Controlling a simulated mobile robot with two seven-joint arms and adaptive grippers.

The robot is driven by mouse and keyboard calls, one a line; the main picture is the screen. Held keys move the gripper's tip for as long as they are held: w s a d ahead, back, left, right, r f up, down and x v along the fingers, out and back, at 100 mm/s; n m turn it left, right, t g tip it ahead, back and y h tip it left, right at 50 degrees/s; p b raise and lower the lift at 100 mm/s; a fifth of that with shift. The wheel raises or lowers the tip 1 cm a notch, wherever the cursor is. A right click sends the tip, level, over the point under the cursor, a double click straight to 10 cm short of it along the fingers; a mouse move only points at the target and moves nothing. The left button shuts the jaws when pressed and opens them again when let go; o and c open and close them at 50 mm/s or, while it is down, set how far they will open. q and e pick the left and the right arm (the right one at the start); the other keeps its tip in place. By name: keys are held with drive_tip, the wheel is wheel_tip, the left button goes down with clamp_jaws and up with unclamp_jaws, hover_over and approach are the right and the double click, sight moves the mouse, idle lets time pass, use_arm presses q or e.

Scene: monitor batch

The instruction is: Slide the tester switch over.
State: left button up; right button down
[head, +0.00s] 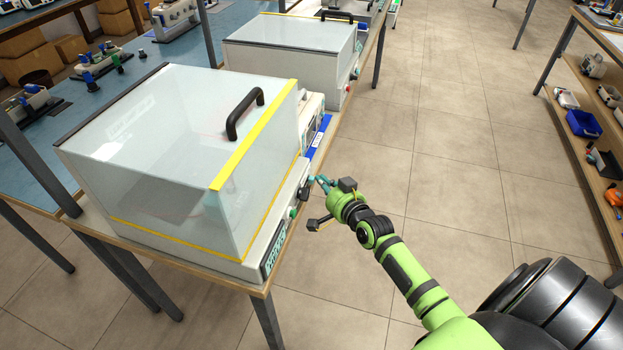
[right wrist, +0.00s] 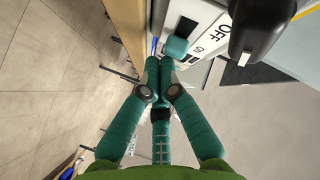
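The tester (head: 190,246) is a white box with a clear, closed lid, yellow edging and a black handle, standing on a bench. A black switch knob (head: 304,193) shows on its front side. In the right wrist view a large black block (right wrist: 262,25), probably that knob, stands beside the printed OFF; ON is printed closer to my fingertips. My right gripper (head: 322,183) is just in front of the tester's side. In the right wrist view its teal fingers (right wrist: 160,62) come together with nothing seen between them, close to the panel (right wrist: 208,38) and apart from the black block. My left gripper is not in view.
A second clear-lidded tester (head: 290,57) stands behind on the same bench. A green button (head: 293,213) and a row of green sockets (head: 273,256) are on the near tester's front. Shelves with a blue bin (head: 583,124) stand at right. The floor between is clear.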

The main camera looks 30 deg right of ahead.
drive_tip(key=shift+s+a+p, duration=0.5)
drive_tip(key=shift+a+p, duration=0.1)
drive_tip(key=shift+a, duration=0.1)
idle(0.5)
drive_tip(key=shift+w+d, duration=0.2)
drive_tip(key=shift+d, duration=0.05)
drive_tip(key=shift+s, duration=0.1)
drive_tip(key=shift+s+d+f, duration=0.2)
drive_tip(key=shift+s+d, duration=1.75)
drive_tip(key=shift+s, duration=0.3)
